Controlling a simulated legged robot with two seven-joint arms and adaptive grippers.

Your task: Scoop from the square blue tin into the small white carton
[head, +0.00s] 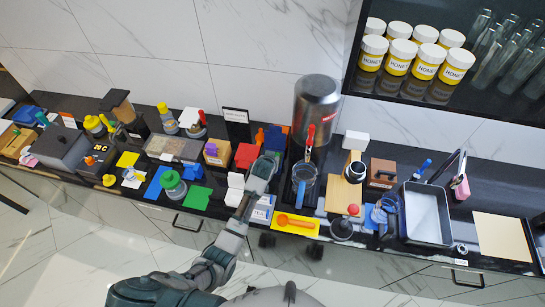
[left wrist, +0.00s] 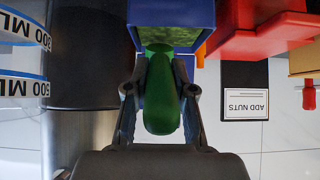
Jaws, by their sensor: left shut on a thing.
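The square blue tin (head: 274,138) stands at the back of the counter, left of the metal urn. In the left wrist view its blue rim (left wrist: 172,12) is at the top, with green showing inside. My left gripper (head: 266,168) is just in front of the tin. In the left wrist view its fingers (left wrist: 160,95) are shut on a green scoop handle (left wrist: 162,95). The handle reaches up to the tin; the scoop's bowl is hidden. A small white carton (head: 235,188) appears to stand left of my left forearm. My right gripper is not in view.
A metal urn (head: 316,105) and clear jug (head: 304,178) stand right of my gripper. A red container (head: 246,156) is close on the left. A yellow mat (head: 296,223) with an orange spoon lies in front. The counter is crowded.

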